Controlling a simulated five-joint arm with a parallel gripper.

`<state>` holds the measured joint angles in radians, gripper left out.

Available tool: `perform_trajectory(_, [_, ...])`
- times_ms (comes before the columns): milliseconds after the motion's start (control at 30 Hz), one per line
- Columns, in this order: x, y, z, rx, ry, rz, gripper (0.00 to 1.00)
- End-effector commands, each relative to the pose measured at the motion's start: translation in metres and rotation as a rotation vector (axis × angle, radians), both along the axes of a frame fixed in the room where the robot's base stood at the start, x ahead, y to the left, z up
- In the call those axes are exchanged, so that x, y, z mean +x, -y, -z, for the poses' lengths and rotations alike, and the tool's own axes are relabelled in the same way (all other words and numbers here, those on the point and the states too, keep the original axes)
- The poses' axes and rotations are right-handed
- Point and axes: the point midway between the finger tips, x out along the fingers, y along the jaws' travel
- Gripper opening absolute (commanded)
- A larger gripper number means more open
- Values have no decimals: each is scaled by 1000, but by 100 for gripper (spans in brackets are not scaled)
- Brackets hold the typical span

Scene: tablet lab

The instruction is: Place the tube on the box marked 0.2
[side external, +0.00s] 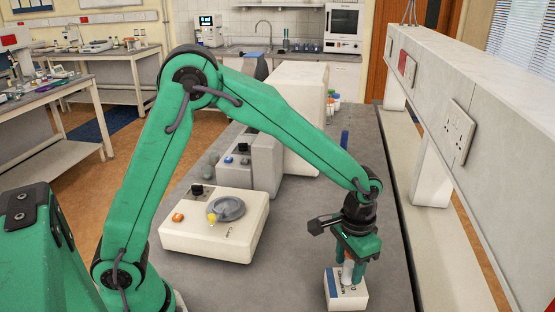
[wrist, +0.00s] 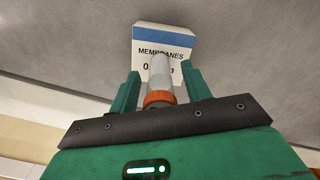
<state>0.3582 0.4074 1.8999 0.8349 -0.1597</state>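A small white box (side external: 347,295) with a blue band lies on the grey bench below my gripper (side external: 356,262). In the wrist view the box (wrist: 178,43) reads "MEMBRANES" and a figure starting "0."; the tube hides the rest. The pale tube (wrist: 160,72) with an orange cap is between my fingers (wrist: 160,85), over the box. The fingers are apart, with a narrow gap on either side of the tube. In the side view the tube (side external: 347,273) looks upright, its lower end at the box top; I cannot tell whether it touches.
A white hotplate-like device (side external: 212,247) with a round grey plate and a yellow-tipped item stands left on the bench. A grey instrument (side external: 252,160) and bottles (side external: 332,101) stand behind. A partition with sockets (side external: 457,133) runs along the right. Bench around the box is clear.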

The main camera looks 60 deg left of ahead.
Motion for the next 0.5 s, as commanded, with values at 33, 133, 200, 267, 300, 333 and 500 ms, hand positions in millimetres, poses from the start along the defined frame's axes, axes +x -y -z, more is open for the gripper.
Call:
perform_trajectory(33, [0, 0, 0, 0, 0, 0, 48])
perform_trajectory(133, [0, 0, -1, 0, 1, 0, 48])
perform_trajectory(200, [0, 0, -3, 0, 2, 0, 48])
perform_trajectory(267, [1, 0, -6, -1, 3, 0, 48])
perform_trajectory(300, [1, 0, -9, -1, 3, 0, 48])
perform_trajectory(333, [1, 0, -11, -1, 3, 0, 48])
perform_trajectory(500, [1, 0, -31, -2, 5, 0, 48])
